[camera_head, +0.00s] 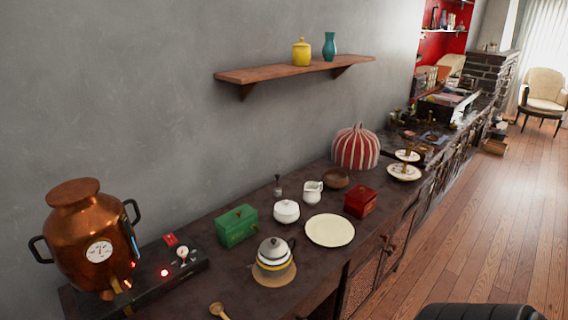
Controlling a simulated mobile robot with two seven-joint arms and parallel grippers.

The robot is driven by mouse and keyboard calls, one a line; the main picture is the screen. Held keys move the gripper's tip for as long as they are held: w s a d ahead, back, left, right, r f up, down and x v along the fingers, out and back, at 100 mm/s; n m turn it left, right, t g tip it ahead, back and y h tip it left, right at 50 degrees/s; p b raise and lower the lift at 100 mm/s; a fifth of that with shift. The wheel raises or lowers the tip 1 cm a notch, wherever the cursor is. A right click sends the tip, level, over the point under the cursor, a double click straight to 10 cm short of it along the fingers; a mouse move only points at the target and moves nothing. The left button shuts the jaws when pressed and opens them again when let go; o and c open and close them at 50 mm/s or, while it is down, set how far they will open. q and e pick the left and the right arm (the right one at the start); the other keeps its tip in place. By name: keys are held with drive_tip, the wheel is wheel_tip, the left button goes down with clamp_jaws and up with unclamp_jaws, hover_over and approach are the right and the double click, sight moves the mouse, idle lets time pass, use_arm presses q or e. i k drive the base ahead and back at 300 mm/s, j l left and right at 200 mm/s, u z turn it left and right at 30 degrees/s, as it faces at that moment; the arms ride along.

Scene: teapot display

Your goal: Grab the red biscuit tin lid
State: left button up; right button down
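The red biscuit tin (359,206) is a small square red box on the dark counter, right of centre. Its red lid (361,193) is on top and appears closed.
A green box (237,226), a white lidded bowl (286,211), a white jug (312,192) and a striped teapot (274,256) stand left of the tin. A red-and-white striped cosy (356,147) and a tiered stand (404,172) are behind it. A wall shelf (290,71) hangs above.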

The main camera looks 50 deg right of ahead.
sight(361, 193)
drive_tip(key=z, duration=2.1)
drive_tip(key=i+l+u, duration=0.1)
drive_tip(key=u, duration=0.8)
drive_tip(key=i+l+u, duration=0.1)
drive_tip(key=l+u, duration=0.2)
drive_tip(key=l, duration=0.15)
drive_tip(key=l+u, duration=0.65)
drive_tip(key=l, duration=1.65)
drive_tip(key=i+u, duration=0.05)
